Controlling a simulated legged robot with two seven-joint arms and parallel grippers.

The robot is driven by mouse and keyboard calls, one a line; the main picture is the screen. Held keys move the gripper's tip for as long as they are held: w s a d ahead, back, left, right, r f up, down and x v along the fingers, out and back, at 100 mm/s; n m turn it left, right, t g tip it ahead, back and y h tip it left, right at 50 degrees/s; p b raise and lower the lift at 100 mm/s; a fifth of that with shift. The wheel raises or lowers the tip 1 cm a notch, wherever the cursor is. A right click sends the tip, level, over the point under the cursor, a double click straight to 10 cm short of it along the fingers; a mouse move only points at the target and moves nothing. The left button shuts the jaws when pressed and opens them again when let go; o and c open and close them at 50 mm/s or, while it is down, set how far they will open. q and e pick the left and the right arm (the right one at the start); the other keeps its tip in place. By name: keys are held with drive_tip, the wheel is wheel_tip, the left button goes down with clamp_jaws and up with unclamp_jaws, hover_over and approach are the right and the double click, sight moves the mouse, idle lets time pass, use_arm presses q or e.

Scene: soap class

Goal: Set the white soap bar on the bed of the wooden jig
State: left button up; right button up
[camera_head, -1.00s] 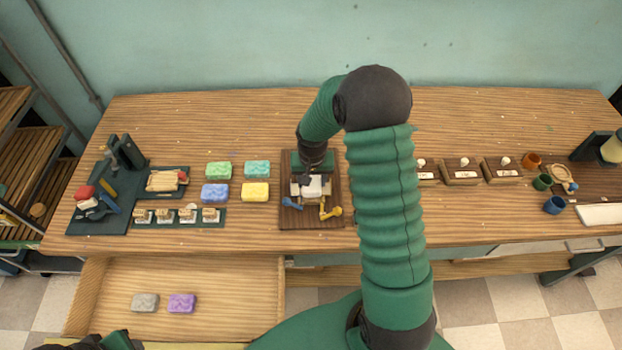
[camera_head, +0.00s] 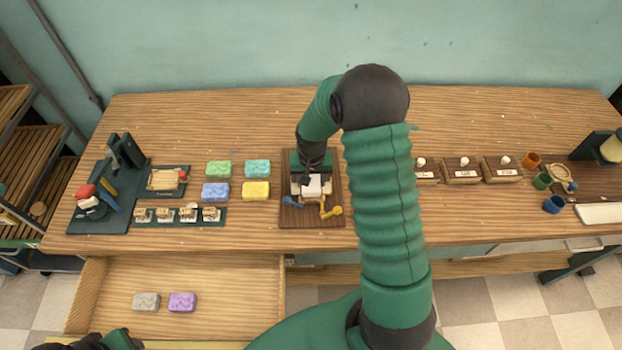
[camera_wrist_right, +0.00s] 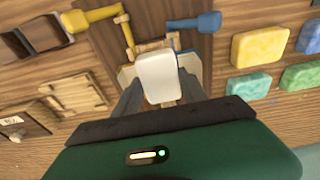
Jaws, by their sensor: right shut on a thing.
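The white soap bar (camera_head: 312,186) is between the fingers of my right gripper (camera_head: 308,181), over the wooden jig (camera_head: 327,217). In the right wrist view the white soap bar (camera_wrist_right: 158,78) is held between the two grey fingers of the right gripper (camera_wrist_right: 160,92), with the jig (camera_wrist_right: 170,12) below and beyond it. The jig has a blue handle (camera_head: 292,203) and a yellow handle (camera_head: 331,212) at its front. The gripper hides much of the bed, so I cannot tell whether the soap touches it. My left gripper (camera_head: 120,340) shows only partly at the lower left edge.
Green, teal, blue and yellow soaps (camera_head: 256,190) lie left of the jig. Stamps (camera_head: 178,215) stand farther left. An open drawer (camera_head: 230,290) holds a grey and a purple soap (camera_head: 182,302). Labelled wooden boxes (camera_head: 462,172) and cups (camera_head: 554,204) are at the right.

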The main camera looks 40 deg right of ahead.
drive_tip(key=shift+f, duration=0.55)
idle(0.4)
drive_tip(key=o, duration=1.5)
drive_tip(key=o, duration=0.4)
drive_tip(key=shift+r, duration=0.15)
